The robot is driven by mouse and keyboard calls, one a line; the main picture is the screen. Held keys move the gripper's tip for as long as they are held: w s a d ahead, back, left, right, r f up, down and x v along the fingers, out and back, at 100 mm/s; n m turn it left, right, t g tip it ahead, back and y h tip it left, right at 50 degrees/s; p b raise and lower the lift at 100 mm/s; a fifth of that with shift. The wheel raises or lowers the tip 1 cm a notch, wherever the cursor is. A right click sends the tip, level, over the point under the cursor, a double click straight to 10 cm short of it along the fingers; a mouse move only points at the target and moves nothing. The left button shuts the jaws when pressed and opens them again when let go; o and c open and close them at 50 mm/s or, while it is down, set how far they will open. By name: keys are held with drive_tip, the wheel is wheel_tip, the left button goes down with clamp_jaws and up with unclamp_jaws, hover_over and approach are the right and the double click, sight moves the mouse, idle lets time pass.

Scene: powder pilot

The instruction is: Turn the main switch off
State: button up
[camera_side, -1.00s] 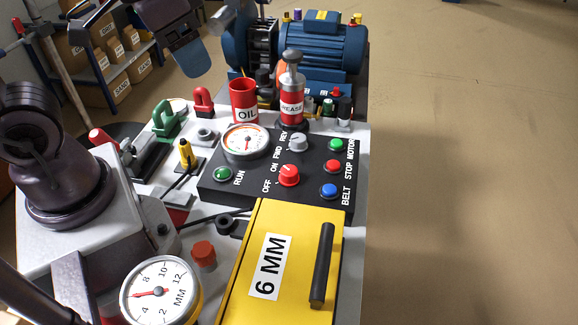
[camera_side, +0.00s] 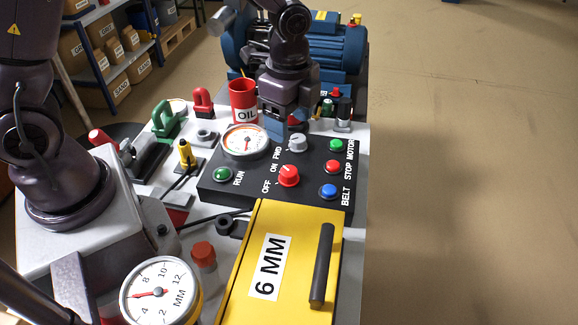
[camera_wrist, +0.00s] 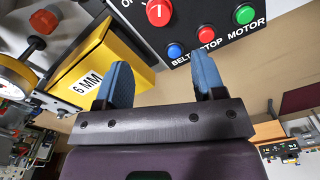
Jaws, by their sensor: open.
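The main switch is a red rotary knob (camera_side: 288,176) on the black control panel (camera_side: 230,188), with OFF printed at its lower left and ON at its upper left. The knob also shows at the top of the wrist view (camera_wrist: 159,12), with a white mark on its face. I cannot surely tell which label the mark points to. My gripper (camera_side: 284,127) is above the panel's far part, beyond the red knob and close to the grey FWD/REV knob (camera_side: 297,144). Its blue fingers (camera_wrist: 161,70) are apart with nothing between them in the wrist view.
A green RUN lamp (camera_side: 223,174) and round gauge (camera_side: 244,141) are left of the knobs. Green, red and blue buttons (camera_side: 329,191) line the right edge. A yellow 6 MM cover (camera_side: 230,290) with a black handle (camera_side: 321,265) is in front. The red OIL cup (camera_side: 242,93) stands behind.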

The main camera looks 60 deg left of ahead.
sight(289, 171)
wheel_tip(289, 171, down, 12)
idle(0.4)
drive_tip(key=c, duration=0.9)
